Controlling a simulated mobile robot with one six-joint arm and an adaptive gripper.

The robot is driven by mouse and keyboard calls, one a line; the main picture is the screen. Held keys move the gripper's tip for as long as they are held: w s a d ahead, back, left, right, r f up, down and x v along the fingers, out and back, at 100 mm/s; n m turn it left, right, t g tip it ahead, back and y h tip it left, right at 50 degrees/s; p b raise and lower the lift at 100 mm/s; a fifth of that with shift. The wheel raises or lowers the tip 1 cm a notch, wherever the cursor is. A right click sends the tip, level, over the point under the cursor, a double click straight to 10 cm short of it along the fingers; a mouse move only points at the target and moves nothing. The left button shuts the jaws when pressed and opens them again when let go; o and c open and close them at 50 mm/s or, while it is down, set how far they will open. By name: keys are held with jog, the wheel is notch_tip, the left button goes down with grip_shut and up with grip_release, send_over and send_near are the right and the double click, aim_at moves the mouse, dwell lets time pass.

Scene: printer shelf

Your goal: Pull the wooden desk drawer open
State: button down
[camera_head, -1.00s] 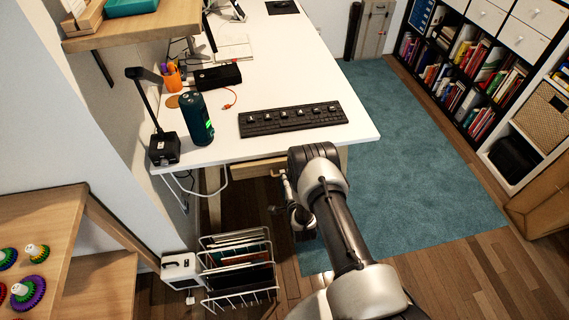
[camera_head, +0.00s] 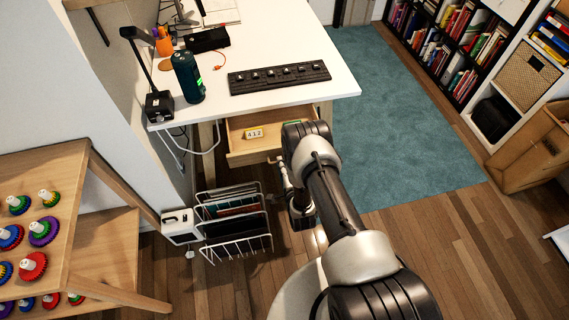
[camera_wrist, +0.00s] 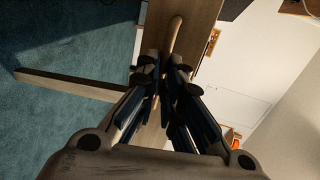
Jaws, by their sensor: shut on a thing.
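The wooden desk drawer (camera_head: 238,146) under the white desk stands partly open, and its inside shows in the head view. In the wrist view its wooden front (camera_wrist: 203,30) runs slantwise, with a light, rod-like drawer handle (camera_wrist: 175,33) along it. My gripper (camera_wrist: 166,68) is at this handle, with its fingers closed around the handle's lower part, which they hide. In the head view the gripper is at the drawer's front, mostly hidden by my arm.
The white desk (camera_head: 300,60) holds a keyboard (camera_head: 279,77) and a dark green bottle (camera_head: 187,78). A small card (camera_head: 254,133) marked A12 and something green lie in the drawer. A wire rack (camera_head: 236,247) stands below left. A teal rug (camera_head: 400,130) lies clear at right.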

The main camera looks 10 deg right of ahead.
jog(key=shift+w, duration=0.1)
jog(key=c, duration=1.7)
grip_release()
jog(key=v, duration=1.2)
